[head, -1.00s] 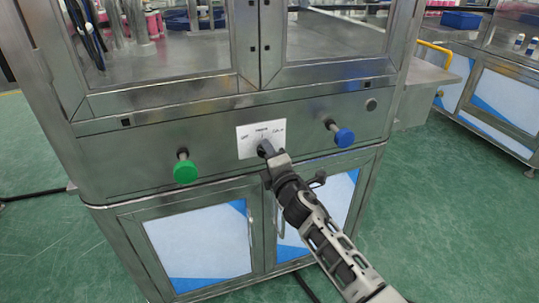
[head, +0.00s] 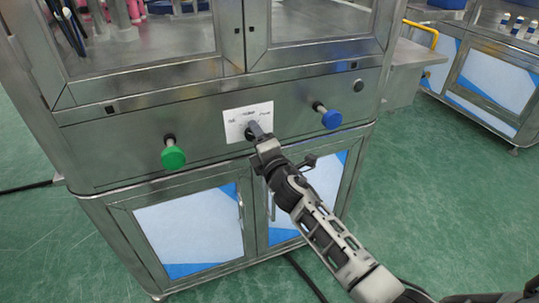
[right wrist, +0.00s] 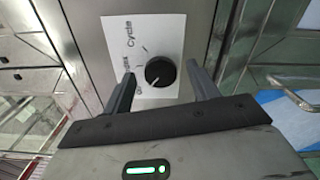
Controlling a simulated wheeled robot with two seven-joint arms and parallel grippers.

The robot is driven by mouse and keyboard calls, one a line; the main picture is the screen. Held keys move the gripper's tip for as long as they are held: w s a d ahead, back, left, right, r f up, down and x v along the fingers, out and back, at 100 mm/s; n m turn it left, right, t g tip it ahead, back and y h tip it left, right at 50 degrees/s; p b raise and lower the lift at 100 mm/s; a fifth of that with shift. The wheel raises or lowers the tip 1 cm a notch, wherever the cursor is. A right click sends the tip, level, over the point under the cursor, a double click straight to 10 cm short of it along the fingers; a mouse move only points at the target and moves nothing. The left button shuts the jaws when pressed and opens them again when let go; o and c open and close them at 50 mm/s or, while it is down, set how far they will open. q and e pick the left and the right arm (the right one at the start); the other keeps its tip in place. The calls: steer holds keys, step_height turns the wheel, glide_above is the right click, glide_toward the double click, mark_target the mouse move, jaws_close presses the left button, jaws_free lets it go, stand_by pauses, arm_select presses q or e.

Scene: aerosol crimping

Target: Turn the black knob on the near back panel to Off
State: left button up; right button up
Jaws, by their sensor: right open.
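The black knob (right wrist: 160,72) sits on a white label plate (right wrist: 172,32) in the right wrist view. A light mark on the knob's lower left points toward a partly hidden label that begins with "O"; "Cycle" reads at the upper left. My right gripper (right wrist: 160,76) is open, with one finger on each side of the knob and a visible gap to each. In the head view the white plate (head: 235,119) is on the steel panel, and my right gripper (head: 256,133) covers most of the knob. My left gripper is not in view.
A green button (head: 173,157) sticks out left of the plate and a blue button (head: 331,119) to its right. Cabinet doors with handles (head: 241,212) are below. Green floor (head: 430,190) lies open to the right, with another steel cabinet (head: 490,85) behind.

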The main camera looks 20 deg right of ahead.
steer(key=s, duration=1.5)
steer(key=shift+d, duration=0.3)
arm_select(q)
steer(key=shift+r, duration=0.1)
arm_select(e)
steer(key=shift+s, duration=0.1)
arm_select(q)
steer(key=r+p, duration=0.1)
steer(key=p, duration=0.1)
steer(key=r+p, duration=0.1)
steer(key=p, duration=0.2)
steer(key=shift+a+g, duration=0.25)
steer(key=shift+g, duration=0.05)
arm_select(e)
steer(key=s+a+f+m+g+y, duration=0.1)
steer(key=s+a+f+m+g, duration=0.1)
steer(key=s+m, duration=0.6)
steer(key=s+a+f+m+g+y, duration=0.2)
steer(key=s+f+m+g, duration=0.3)
steer(key=s+m, duration=0.3)
steer(key=a+f+m, duration=0.1)
steer(key=m, duration=0.1)
steer(key=shift+s+a+m, duration=0.2)
steer(key=shift+m, duration=0.1)
